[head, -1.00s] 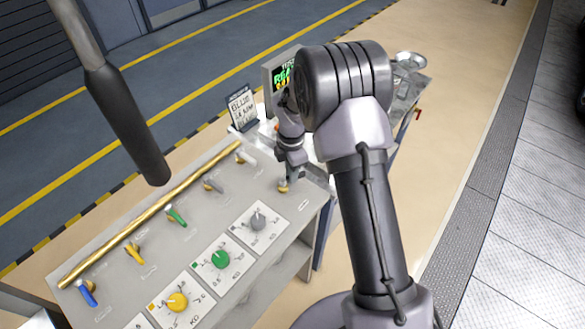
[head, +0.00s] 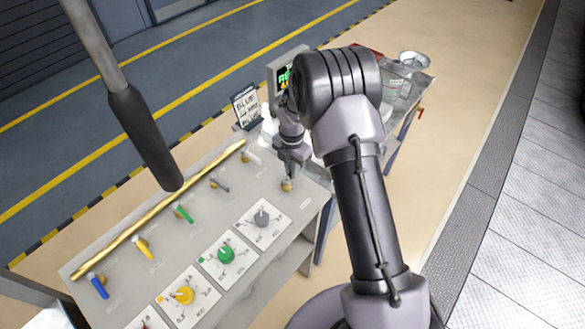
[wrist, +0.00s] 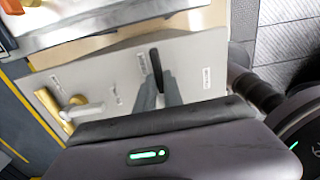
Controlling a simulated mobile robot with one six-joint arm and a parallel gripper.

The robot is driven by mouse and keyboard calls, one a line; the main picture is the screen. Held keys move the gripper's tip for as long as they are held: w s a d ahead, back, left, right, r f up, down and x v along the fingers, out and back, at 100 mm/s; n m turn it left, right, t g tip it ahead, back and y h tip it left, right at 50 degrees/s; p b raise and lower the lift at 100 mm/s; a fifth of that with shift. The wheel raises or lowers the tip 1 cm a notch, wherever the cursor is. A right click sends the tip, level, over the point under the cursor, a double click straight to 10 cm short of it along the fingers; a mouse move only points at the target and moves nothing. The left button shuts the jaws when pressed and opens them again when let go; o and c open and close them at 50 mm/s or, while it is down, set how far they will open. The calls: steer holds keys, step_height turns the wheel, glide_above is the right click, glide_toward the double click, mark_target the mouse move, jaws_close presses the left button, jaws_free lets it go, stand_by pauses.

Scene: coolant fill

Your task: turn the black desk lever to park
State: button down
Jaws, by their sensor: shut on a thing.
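The black desk lever (wrist: 156,68) shows in the wrist view, its dark arm pointing to the top of the picture between labels on the grey panel. My gripper (wrist: 160,95) is around it, its two fingers shut on the lever, and they hide the lower part. In the head view my gripper (head: 288,172) reaches down at the right end of the desk panel (head: 225,195), above a small brass-coloured base (head: 287,186). The lever's arm is mostly hidden there.
Dial plates with a grey knob (head: 261,218) stand nearer. A dark hanging handle (head: 145,138) is at left.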

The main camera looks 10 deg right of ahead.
stand_by(0.3)
steer(key=c, duration=1.5)
jaws_free()
steer(key=shift+a, duration=0.1)
steer(key=shift+o, duration=0.2)
step_height(320, 180, up, 18)
steer(key=p, duration=0.3)
steer(key=shift+f, duration=0.25)
